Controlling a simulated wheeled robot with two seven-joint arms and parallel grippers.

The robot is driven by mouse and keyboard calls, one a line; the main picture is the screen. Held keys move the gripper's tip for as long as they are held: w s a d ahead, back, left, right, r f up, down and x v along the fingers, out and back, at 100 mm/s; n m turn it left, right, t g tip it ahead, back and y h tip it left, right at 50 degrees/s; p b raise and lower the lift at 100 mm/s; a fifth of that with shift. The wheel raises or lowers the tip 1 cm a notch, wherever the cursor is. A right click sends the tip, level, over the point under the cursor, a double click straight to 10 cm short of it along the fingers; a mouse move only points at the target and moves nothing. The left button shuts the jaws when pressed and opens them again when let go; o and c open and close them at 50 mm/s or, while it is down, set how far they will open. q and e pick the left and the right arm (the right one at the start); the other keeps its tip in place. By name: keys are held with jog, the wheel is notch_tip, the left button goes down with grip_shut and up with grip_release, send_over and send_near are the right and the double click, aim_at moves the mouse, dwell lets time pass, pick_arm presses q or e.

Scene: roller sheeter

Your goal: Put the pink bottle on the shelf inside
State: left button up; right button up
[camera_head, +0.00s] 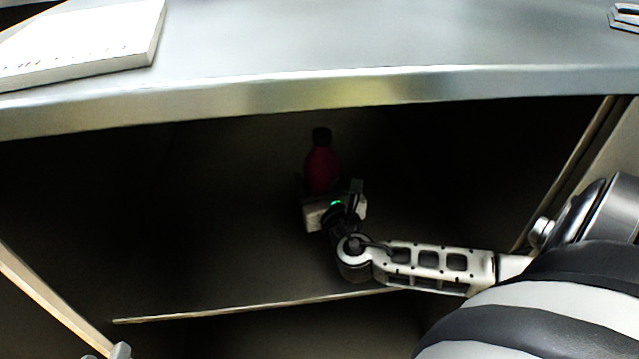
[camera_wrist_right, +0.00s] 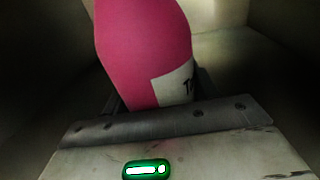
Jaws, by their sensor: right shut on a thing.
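The pink bottle (camera_head: 321,168) with a black cap stands upright, or nearly so, inside the dark cabinet, above the inner shelf (camera_head: 220,290). My right gripper (camera_head: 325,190) reaches in from the right and is shut on the bottle's lower part. In the right wrist view the pink bottle (camera_wrist_right: 145,45) fills the upper middle, with a white label patch at its lower right. The gripper body (camera_wrist_right: 180,135) hides the bottle's base, so I cannot tell whether it touches the shelf.
A metal countertop (camera_head: 350,45) runs above the opening, its front edge (camera_head: 300,95) over my right arm. A white flat box (camera_head: 85,40) lies on it at the left. Cabinet side edges bound the opening. The shelf around the bottle looks clear, though dark.

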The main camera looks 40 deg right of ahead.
jog(key=o, duration=1.5)
jog(key=shift+f, duration=0.1)
jog(key=shift+s+a, duration=0.15)
jog(key=shift+s, duration=0.15)
jog(key=p+v, duration=0.2)
jog(key=v, duration=0.8)
jog(key=shift+s+a, duration=0.1)
jog(key=shift+s, duration=0.1)
pick_arm(q)
jog(key=shift+s+a+f+m+g+y, duration=0.2)
jog(key=shift+a+f+m+g+y, duration=0.2)
jog(key=shift+f+m+g+y, duration=0.15)
pick_arm(e)
jog(key=shift+s+a, duration=0.15)
jog(key=shift+s, duration=0.25)
